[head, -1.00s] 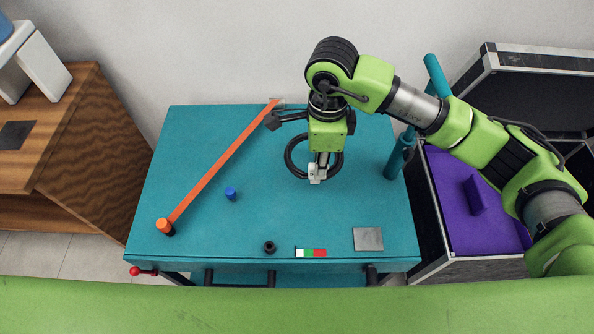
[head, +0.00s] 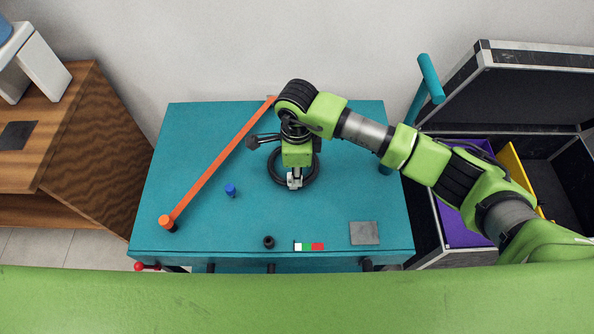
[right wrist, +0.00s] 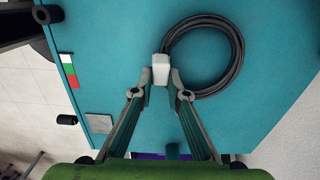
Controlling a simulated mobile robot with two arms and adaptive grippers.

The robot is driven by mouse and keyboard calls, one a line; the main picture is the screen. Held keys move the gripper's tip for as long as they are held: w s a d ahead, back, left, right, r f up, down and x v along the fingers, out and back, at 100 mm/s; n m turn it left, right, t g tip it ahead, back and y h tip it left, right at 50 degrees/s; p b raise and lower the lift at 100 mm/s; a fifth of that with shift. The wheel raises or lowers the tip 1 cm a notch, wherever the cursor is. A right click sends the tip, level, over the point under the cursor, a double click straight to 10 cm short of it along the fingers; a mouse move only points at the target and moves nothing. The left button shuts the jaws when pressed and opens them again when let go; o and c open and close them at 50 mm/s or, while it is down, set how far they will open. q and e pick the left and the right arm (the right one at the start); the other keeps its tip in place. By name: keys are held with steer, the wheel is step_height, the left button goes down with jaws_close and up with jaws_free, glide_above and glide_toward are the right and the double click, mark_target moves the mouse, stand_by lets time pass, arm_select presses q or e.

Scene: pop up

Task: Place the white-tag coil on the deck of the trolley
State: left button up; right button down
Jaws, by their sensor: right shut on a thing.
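The white-tag coil is a black cable ring (head: 315,165) with a white tag (head: 294,182). In the right wrist view the ring (right wrist: 238,60) and the tag (right wrist: 161,68) show clearly. My right gripper (head: 295,184) is shut on the coil at its tag; its fingers (right wrist: 166,95) also show in the right wrist view. The coil lies flat, over or on the teal trolley deck (head: 210,225), right of its middle; I cannot tell whether it touches. The arm hides part of the ring. My left gripper is not in view.
An orange bar (head: 220,161) crosses the deck's left side. A blue peg (head: 230,190), a black knob (head: 268,242), a coloured strip (head: 309,246) and a grey plate (head: 364,233) are on the deck. An open case (head: 455,222) stands right, a wooden cabinet (head: 85,150) left.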

steer(key=c, duration=2.4)
jaws_free()
steer(key=shift+f, duration=0.1)
steer(key=o, duration=0.4)
steer(key=shift+o, duration=0.2)
steer(key=shift+r, duration=0.3)
step_height(320, 180, up, 12)
steer(key=b, duration=0.2)
steer(key=shift+f, duration=0.15)
